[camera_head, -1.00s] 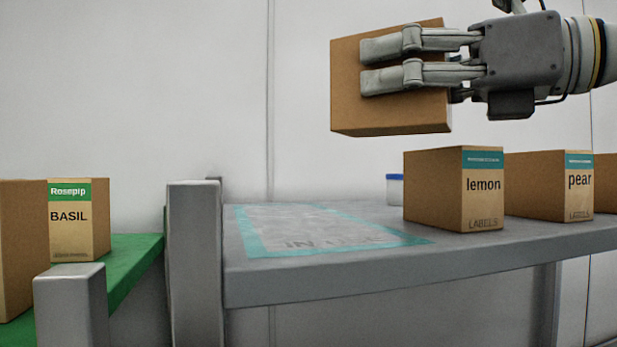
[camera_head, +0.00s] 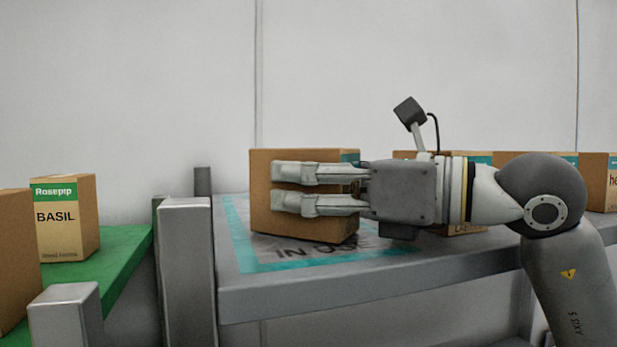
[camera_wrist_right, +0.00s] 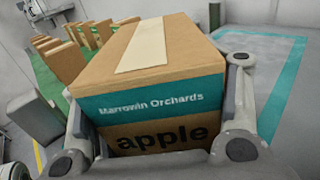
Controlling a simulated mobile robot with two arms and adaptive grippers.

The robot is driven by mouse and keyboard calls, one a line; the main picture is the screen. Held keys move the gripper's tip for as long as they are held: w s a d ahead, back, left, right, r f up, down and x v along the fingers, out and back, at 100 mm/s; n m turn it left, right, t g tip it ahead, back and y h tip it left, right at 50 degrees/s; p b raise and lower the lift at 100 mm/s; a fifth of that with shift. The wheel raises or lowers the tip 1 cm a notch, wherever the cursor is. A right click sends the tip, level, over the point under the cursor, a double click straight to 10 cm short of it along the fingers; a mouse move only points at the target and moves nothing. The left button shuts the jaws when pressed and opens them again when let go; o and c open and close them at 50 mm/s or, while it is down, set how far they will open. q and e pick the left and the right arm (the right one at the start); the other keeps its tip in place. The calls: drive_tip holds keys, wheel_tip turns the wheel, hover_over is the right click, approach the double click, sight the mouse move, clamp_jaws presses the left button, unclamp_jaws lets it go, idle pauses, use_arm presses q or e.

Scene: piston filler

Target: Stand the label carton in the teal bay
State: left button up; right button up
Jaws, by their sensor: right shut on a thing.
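My right gripper (camera_head: 287,187) is shut on a brown label carton (camera_head: 305,228), its fingers lying across the carton's side. The carton is upright, within the teal-outlined bay (camera_head: 300,264) on the grey table as seen in the head view. I cannot tell whether its base touches the surface. The wrist view shows the carton (camera_wrist_right: 160,85) between the fingers, with a teal band reading "Marrowin Orchards" and the word "apple". Part of the bay's outline (camera_wrist_right: 285,70) shows to its right there. The carton hides part of the bay's "IN USE" lettering. My left gripper is not in view.
More label cartons (camera_head: 598,178) stand along the table to the right, partly behind my right arm. A green surface (camera_head: 118,262) at left holds a BASIL carton (camera_head: 66,218). A grey post (camera_head: 187,265) stands between the two surfaces.

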drive_tip(key=shift+d, duration=0.1)
drive_tip(key=o, duration=0.8)
drive_tip(key=shift+f, duration=0.15)
drive_tip(key=shift+c, duration=0.2)
drive_tip(key=o, duration=0.6)
drive_tip(key=shift+c, duration=0.2)
